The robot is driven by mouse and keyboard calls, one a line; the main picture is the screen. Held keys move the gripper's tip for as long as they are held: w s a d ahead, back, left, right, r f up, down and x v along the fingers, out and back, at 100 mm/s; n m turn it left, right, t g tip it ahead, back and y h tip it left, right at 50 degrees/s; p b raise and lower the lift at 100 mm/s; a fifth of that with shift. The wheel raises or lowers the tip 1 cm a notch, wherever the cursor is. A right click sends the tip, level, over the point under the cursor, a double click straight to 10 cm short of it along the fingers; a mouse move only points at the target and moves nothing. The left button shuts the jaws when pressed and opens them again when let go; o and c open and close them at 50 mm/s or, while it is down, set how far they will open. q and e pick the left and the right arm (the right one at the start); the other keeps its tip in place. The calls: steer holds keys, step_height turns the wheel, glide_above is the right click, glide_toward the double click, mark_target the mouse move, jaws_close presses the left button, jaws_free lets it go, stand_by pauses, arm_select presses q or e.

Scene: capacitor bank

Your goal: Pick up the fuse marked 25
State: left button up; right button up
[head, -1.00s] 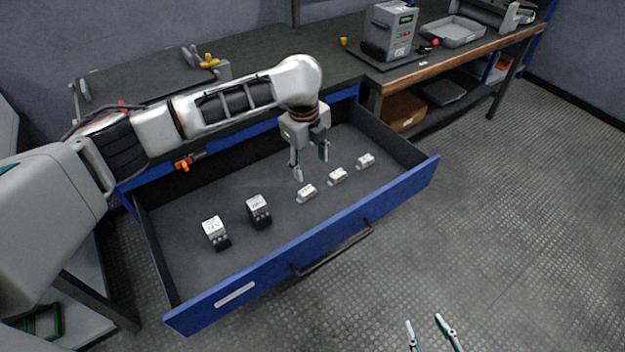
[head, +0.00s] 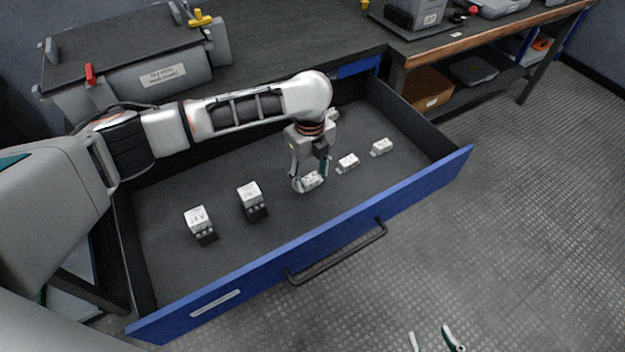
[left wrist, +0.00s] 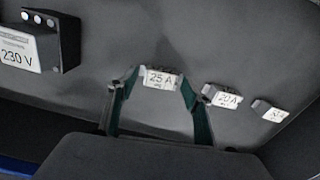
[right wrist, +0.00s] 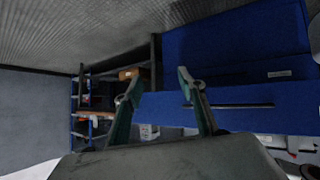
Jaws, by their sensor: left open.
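The fuse marked 25 A (left wrist: 160,79) is a small white block lying on the drawer floor. In the head view the fuse (head: 312,180) sits at my left gripper (head: 310,181), partly covered by it. In the left wrist view my left gripper (left wrist: 155,100) is open, with one finger on each side of the fuse and a gap beside it. My right gripper (right wrist: 160,100) has its fingers apart and holds nothing. Its fingertips (head: 434,341) show at the bottom edge of the head view, away from the drawer.
A fuse marked 20 A (left wrist: 228,98) and another fuse (left wrist: 270,111) lie to the right. Two dark blocks with white labels (head: 252,201) (head: 200,225) stand to the left, one reading 230 V (left wrist: 18,52). The blue drawer front (head: 330,250) and side walls surround them.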

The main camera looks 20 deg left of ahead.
arm_select(q)
steer(key=shift+f, duration=0.5)
steer(key=shift+r, duration=0.3)
steer(key=c, duration=1)
steer(key=shift+c, duration=1.2)
arm_select(e)
steer(key=shift+w+a+r, duration=0.25)
steer(key=shift+w+r, duration=0.2)
steer(key=shift+r, duration=0.05)
steer(key=shift+s, duration=0.1)
